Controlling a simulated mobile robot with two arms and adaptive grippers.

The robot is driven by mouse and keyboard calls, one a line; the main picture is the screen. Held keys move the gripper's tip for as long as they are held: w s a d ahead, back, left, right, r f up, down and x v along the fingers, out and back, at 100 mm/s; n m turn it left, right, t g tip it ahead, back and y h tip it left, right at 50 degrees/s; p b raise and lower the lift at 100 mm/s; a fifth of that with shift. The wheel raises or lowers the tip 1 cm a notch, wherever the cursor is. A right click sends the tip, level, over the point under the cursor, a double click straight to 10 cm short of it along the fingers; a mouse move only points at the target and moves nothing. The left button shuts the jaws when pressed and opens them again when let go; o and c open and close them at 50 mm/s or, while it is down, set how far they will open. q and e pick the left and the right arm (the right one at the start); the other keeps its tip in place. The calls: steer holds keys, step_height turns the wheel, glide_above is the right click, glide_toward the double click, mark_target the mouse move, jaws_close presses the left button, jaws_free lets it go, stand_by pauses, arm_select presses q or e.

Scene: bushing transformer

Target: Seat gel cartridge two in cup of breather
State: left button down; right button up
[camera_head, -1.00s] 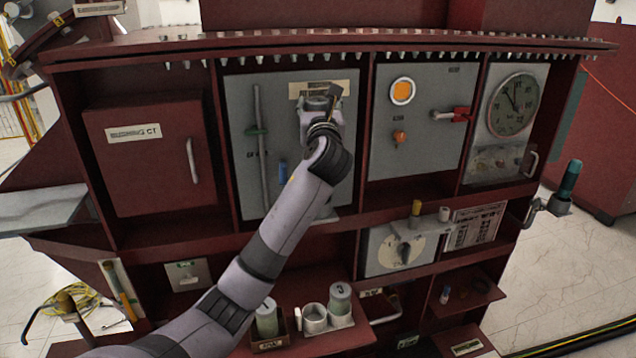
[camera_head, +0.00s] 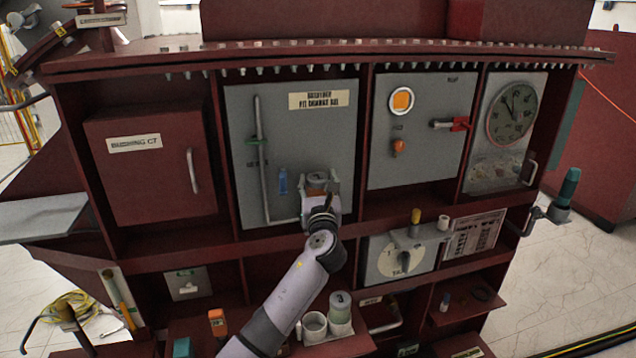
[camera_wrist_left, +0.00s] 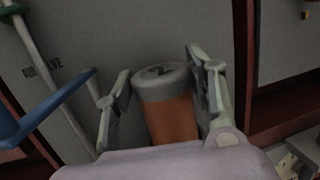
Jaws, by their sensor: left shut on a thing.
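My left gripper (camera_head: 320,185) is shut around gel cartridge two (camera_wrist_left: 168,112), an upright orange cylinder with a grey top marked 2. In the head view the cartridge (camera_head: 318,177) shows between the fingers, low in front of the grey breather panel (camera_head: 300,135). In the left wrist view the fingers (camera_wrist_left: 160,95) stand on both sides of it. The cup of the breather does not show; the gripper and arm cover the area below the cartridge. I cannot tell whether the cartridge touches the cup. My right gripper is not in view.
A blue valve handle (camera_wrist_left: 40,110) and pipe stand left of the gripper. On the lower shelf are a cartridge marked 3 (camera_head: 341,310) and an empty white holder (camera_head: 314,326). A dial panel (camera_head: 400,256) is at lower right, and a red bay divider (camera_head: 362,150) is right of the panel.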

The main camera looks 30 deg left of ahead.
arm_select(q)
steer(key=c, duration=1.2)
jaws_free()
steer(key=o, duration=0.5)
